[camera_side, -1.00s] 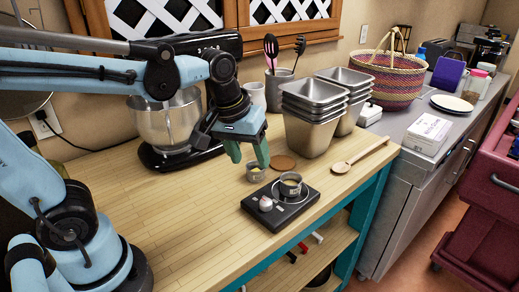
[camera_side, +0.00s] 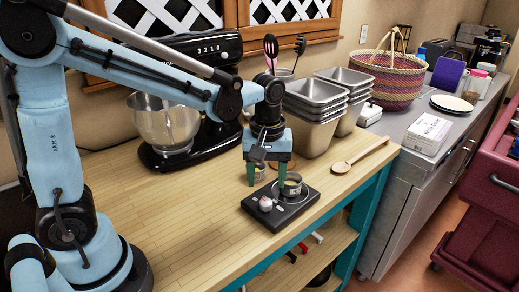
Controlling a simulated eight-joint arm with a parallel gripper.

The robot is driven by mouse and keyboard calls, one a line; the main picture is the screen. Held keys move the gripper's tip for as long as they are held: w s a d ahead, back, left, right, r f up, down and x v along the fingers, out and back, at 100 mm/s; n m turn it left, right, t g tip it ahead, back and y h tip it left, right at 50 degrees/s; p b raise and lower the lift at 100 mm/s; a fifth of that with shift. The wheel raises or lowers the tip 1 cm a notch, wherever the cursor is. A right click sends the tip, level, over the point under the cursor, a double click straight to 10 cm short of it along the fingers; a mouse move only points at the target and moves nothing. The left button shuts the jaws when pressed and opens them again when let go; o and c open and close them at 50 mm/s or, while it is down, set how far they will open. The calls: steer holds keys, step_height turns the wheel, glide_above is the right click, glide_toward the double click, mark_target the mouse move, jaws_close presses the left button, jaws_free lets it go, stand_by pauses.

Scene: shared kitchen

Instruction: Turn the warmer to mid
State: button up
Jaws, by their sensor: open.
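The warmer (camera_side: 281,213) is a flat black unit near the front edge of the wooden counter. A pale round knob (camera_side: 265,204) sits on its left part, with small marks beside it that are too small to read. A small metal cup (camera_side: 292,188) stands on its right rear part. My gripper (camera_side: 266,182) points down with its green fingers apart, above and slightly behind the knob. The right finger overlaps the cup in this view; whether they touch I cannot tell. Nothing shows held between the fingers.
A wooden spoon (camera_side: 358,159) lies to the right. Stacked metal pans (camera_side: 310,137) and a black stand mixer (camera_side: 205,140) stand behind. The counter's left front is clear.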

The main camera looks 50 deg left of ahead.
mark_target(266, 202)
steer(key=shift+f, duration=3.25)
steer(key=shift+c, duration=0.2)
steer(key=c, duration=1)
